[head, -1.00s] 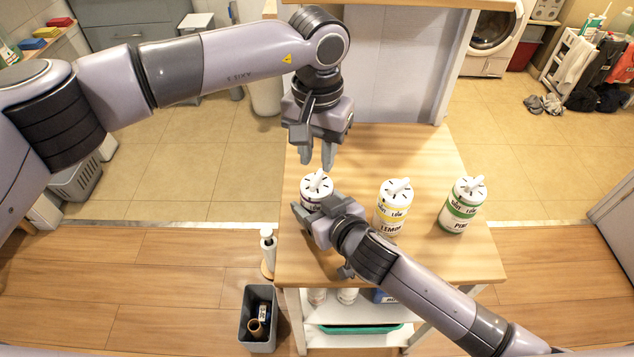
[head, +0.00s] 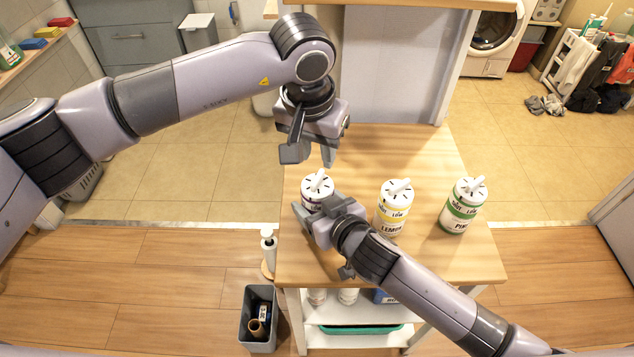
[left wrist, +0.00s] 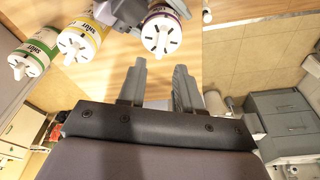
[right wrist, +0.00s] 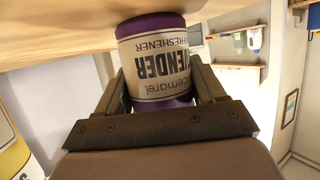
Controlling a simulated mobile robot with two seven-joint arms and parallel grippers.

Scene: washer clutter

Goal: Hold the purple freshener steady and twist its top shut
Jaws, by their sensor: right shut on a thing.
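The purple freshener (head: 317,187) stands upright at the table's left side, with a white slotted top bearing a raised grip. In the right wrist view its purple body and cream label (right wrist: 155,65) show upside down. My right gripper (right wrist: 158,80) is shut around its lower body, one finger on each side. My left gripper (head: 308,158) is above and slightly behind the top, apart from it, fingers open and empty. In the left wrist view the left gripper (left wrist: 160,82) has a clear gap between its fingers, and the white top (left wrist: 161,35) lies beyond them.
A yellow lemon freshener (head: 393,208) and a green pine freshener (head: 463,205) stand to the right on the wooden table (head: 440,265). My right forearm passes close in front of the lemon one. The table behind them is clear. A grey bin (head: 260,318) stands on the floor.

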